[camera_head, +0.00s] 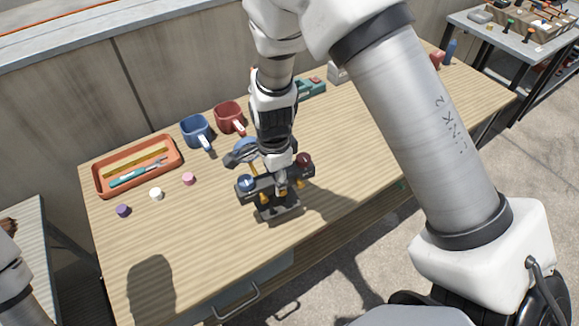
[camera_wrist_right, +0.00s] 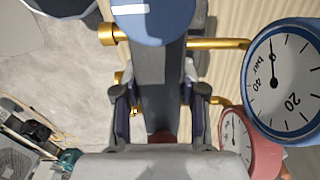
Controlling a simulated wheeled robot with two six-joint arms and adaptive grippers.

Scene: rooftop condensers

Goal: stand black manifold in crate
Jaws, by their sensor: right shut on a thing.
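The black manifold (camera_head: 262,190) has a blue knob at its left end, a dark red knob at its right end and brass fittings. My right gripper (camera_head: 281,184) points down over the table and is shut on it. In the right wrist view the manifold's dark body (camera_wrist_right: 154,75) runs between the fingers (camera_wrist_right: 160,112), with a blue gauge (camera_wrist_right: 285,82) and a red gauge (camera_wrist_right: 240,138) beside it. I cannot tell whether it touches the table. I cannot pick out the crate with certainty; a tan box (camera_head: 520,27) stands on a side table. My left gripper is out of view.
Several small caps lie left of the manifold. A wall runs behind. The front left of the table is clear.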

